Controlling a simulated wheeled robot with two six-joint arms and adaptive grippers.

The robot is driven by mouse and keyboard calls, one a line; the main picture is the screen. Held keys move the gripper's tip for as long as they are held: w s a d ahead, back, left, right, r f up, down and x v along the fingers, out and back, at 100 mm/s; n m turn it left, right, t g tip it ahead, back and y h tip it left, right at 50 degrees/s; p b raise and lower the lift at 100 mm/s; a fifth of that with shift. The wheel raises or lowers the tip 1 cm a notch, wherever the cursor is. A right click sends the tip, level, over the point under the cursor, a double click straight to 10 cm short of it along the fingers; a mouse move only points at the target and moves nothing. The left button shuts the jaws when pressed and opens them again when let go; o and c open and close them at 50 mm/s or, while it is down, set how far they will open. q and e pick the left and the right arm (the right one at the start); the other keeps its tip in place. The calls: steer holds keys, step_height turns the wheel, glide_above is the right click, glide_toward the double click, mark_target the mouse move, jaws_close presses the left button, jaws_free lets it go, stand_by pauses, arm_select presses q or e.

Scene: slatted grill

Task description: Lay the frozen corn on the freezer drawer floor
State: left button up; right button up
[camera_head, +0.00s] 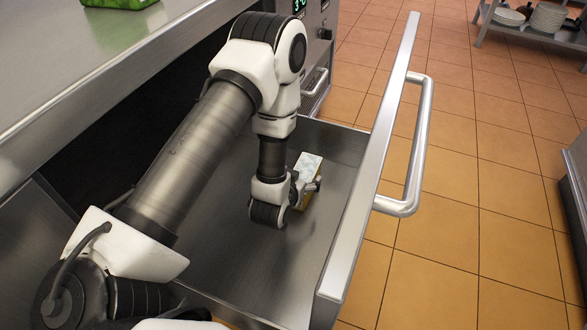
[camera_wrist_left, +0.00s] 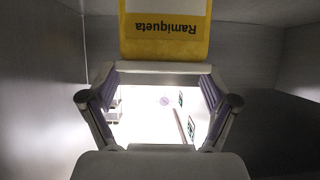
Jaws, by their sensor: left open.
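A yellow package with a pale top, which I take for the frozen corn (camera_head: 308,163), is inside the open freezer drawer (camera_head: 266,275). It appears upright; the arm hides part of its base, so I cannot tell whether it touches the floor. My left gripper (camera_head: 312,185) reaches down into the drawer right beside it. In the left wrist view the package (camera_wrist_left: 165,45) shows its yellow face with upside-down lettering, just beyond the open fingers (camera_wrist_left: 160,76). My right gripper is not in view.
The drawer's front wall with its handle (camera_head: 412,160) stands to the right. A steel counter (camera_head: 100,45) overhangs at the left, with a green item (camera_head: 118,2) on it. Bare drawer floor lies nearer than the package. A shelf with plates (camera_head: 548,17) stands far off.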

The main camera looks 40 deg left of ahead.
arm_select(q)
steer(key=p+v, duration=0.2)
steer(key=v, duration=0.7)
